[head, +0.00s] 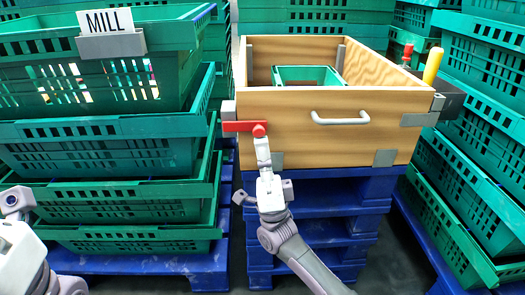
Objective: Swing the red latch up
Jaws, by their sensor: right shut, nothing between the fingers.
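The red latch (238,127) lies level across the upper left front corner of the wooden box (300,140). Its rounded right end sits on the box's front face. My right gripper (261,142) reaches up from below, with its fingertips shut at or just under that right end. I cannot tell whether they touch it. Nothing shows between the fingers. My left arm shows only partly at the lower left edge, and its fingers are not seen.
A white handle (340,118) is on the box front. A green crate (308,76) is inside the box. Blue pallets (320,190) support the box. Stacked green crates (110,155) stand close on the left, and more (490,120) on the right. A yellow handle (432,66) stands at the box's right.

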